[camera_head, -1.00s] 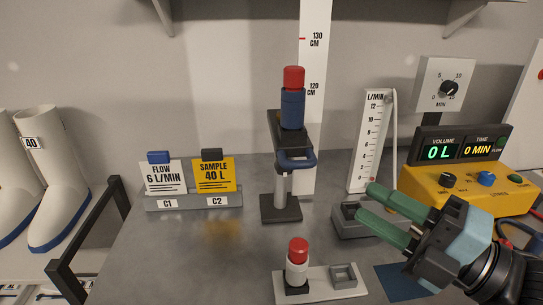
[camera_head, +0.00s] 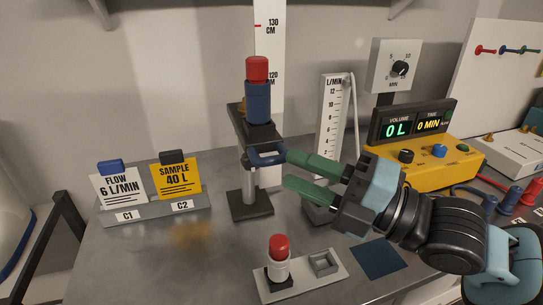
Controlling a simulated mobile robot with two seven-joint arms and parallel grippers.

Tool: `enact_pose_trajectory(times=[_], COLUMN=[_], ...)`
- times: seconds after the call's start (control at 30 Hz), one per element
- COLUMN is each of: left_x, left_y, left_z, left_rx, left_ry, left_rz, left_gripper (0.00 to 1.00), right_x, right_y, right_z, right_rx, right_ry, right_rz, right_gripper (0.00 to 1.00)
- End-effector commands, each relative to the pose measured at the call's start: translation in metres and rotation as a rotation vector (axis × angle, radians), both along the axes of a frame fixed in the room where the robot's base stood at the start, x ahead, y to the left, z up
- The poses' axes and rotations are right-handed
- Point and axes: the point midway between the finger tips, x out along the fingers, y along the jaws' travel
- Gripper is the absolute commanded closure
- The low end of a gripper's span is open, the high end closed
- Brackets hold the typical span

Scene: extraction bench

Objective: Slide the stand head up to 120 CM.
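The stand (camera_head: 248,187) stands upright on the bench, with a dark base and a light post. Its head (camera_head: 248,124) carries a blue cylinder with a red cap (camera_head: 257,100) and has a blue loop handle (camera_head: 268,158) at the front. The white height scale (camera_head: 269,50) behind it shows 130 CM above and 120 CM, partly hidden by the cylinder. My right gripper (camera_head: 288,172) has two green fingers, spread apart, pointing left. The upper fingertip is close to the handle's right end; I cannot tell whether they touch. My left gripper is not in view.
A card holder (camera_head: 155,212) with flow and sample cards stands at left. A flow gauge (camera_head: 335,115) and yellow meter (camera_head: 420,168) stand at right. A white holder (camera_head: 300,283) with a red-capped piece (camera_head: 279,262) lies in front. Bare bench lies left of the stand.

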Motion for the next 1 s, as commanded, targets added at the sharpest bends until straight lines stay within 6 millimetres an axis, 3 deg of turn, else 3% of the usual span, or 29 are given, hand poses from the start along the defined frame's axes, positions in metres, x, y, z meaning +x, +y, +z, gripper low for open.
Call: enact_pose_trajectory(times=[0.33,0.77,1.0], left_x=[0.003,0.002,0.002], left_y=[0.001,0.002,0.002], left_z=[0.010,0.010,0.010], left_rx=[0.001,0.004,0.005], left_ry=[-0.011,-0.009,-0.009], left_rz=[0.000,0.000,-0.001], left_gripper=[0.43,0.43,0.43], right_x=[0.018,0.022,0.022], right_y=[0.037,0.044,0.044], right_z=[0.007,0.007,0.007], right_rx=[0.002,0.000,0.001], right_ry=[-0.001,-0.001,-0.001], right_rz=[0.000,-0.001,-0.001], right_gripper=[0.66,0.66,0.93])
